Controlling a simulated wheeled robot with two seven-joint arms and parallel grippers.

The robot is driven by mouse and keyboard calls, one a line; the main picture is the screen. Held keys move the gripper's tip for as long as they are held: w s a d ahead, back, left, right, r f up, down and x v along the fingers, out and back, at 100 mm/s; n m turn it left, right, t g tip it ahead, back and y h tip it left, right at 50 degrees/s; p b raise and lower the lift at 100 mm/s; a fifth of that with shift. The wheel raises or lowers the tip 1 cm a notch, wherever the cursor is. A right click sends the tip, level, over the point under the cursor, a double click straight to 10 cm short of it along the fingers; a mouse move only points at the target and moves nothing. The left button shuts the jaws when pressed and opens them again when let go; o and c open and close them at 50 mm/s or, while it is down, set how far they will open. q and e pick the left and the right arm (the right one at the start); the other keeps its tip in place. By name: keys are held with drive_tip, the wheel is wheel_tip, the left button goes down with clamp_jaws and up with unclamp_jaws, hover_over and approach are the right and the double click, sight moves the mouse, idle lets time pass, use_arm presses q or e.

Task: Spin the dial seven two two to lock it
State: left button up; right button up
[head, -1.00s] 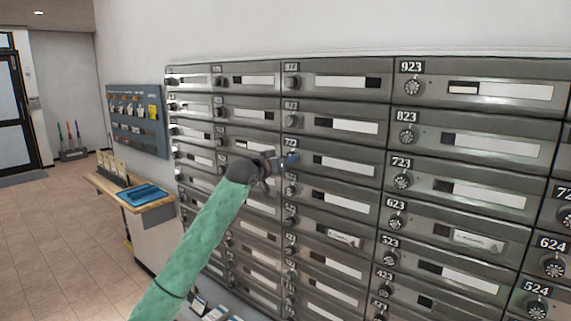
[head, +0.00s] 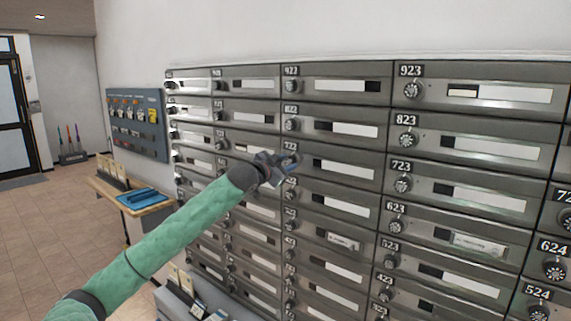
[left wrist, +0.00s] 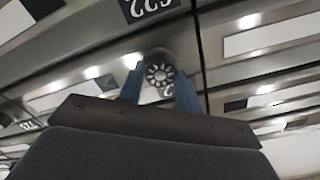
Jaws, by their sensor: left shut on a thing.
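The mailbox wall carries a plate reading 722 (head: 290,146), just above my left gripper (head: 290,163). My left gripper's blue fingers are at the 722 dial, which they hide in the head view. In the left wrist view the picture is turned upside down. There the round dial (left wrist: 160,74) sits between the two blue fingers of my left gripper (left wrist: 160,82), which are shut on it. Part of its number plate shows beside the dial, mostly covered. My right gripper is in neither view.
Neighbouring dials stand close by, such as 723 (head: 402,184) to the right and 822 (head: 291,125) above. A wooden shelf with a blue tray (head: 143,198) juts out at left, below a grey key board (head: 137,123). Leaflet holders (head: 190,296) are low under my arm.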

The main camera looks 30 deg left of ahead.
use_arm(q)
drive_tip(key=shift+f+m, duration=0.1)
drive_tip(key=shift+m, duration=0.2)
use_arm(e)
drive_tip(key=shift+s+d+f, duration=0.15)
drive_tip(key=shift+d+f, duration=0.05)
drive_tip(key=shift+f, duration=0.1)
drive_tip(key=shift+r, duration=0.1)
use_arm(q)
drive_tip(key=o, duration=1)
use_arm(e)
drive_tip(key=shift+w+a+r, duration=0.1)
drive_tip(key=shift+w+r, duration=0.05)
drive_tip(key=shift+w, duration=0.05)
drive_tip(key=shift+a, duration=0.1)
use_arm(q)
drive_tip(key=shift+s, duration=0.2)
drive_tip(key=s+b, duration=0.3)
drive_tip(key=s, duration=0.4)
drive_tip(key=shift+s+a, duration=0.15)
drive_tip(key=shift+a, duration=0.2)
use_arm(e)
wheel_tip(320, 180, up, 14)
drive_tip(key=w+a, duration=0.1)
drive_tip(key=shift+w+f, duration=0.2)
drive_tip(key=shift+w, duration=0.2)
